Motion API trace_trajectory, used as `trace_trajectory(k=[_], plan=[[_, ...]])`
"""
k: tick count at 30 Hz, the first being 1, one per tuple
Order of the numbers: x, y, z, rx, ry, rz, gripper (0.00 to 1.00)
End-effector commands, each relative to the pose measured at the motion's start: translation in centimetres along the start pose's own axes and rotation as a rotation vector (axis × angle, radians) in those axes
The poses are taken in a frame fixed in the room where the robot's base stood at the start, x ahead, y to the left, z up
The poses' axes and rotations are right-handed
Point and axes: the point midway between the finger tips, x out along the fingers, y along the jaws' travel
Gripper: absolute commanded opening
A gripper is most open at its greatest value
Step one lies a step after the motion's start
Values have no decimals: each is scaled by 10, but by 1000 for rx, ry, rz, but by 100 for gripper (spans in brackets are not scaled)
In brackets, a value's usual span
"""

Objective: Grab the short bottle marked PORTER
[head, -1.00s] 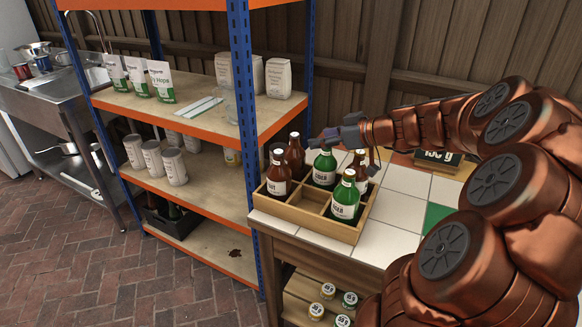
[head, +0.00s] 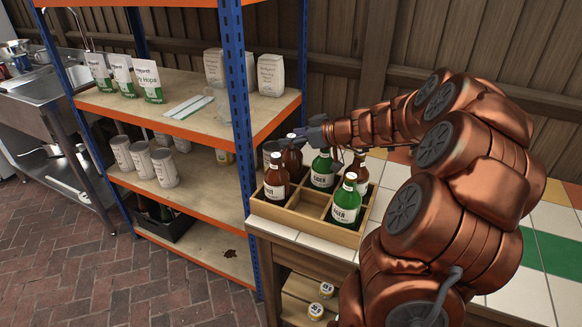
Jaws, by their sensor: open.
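A wooden crate (head: 316,231) holds several bottles. A brown bottle (head: 276,182) stands at its front left and another brown bottle (head: 292,160) behind it. A green bottle (head: 322,172) stands at the back middle, a third brown one (head: 363,178) at the back right. A green bottle (head: 345,203) stands at the front right. Both green labels seem to read CIDER; I cannot read PORTER on any label. My gripper (head: 311,143) is open above the crate's back, around or just behind the top of the back left brown bottle; contact is unclear.
The crate sits on a tiled counter (head: 273,226). A blue post (head: 241,130) of the orange-edged shelf rises close to its left. A wooden fence (head: 350,50) stands behind. Small capped containers (head: 326,290) are below the counter. The front middle crate compartment is empty.

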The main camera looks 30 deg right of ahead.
Motion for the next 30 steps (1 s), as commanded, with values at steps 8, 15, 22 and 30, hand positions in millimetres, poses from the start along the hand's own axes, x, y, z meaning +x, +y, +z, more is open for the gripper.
trace_trajectory(k=[8, 15, 22, 30], plan=[[10, -1, -1, -2, 0, 0, 60], [10, -1, -1, -2, 0, 0, 45], [10, -1, -1, -2, -1, 0, 21], [10, -1, 0, -2, -1, 0, 0]])
